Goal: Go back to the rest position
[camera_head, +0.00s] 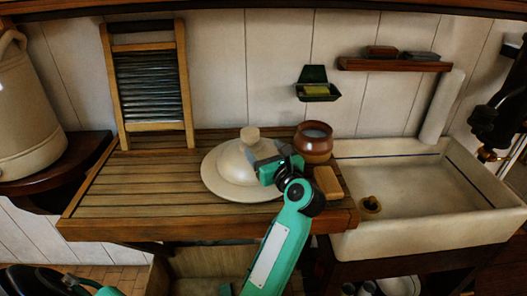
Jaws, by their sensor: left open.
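My left gripper (262,158) is open, in front of the right side of a cream domed lid with a knob (236,160), over a round cream plate or brim (215,188). From this angle I cannot tell whether the fingers touch the dome. The green forearm comes up from the bottom middle, across the front edge of the slatted wooden drainboard (140,190). My right gripper is not in view.
A brown pot (314,142) and a tan block (328,183) stand close right of the gripper. A washboard (150,85) leans on the wall. A white sink (420,235) lies right, a stoneware jug (25,110) left. The drainboard's left part is clear.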

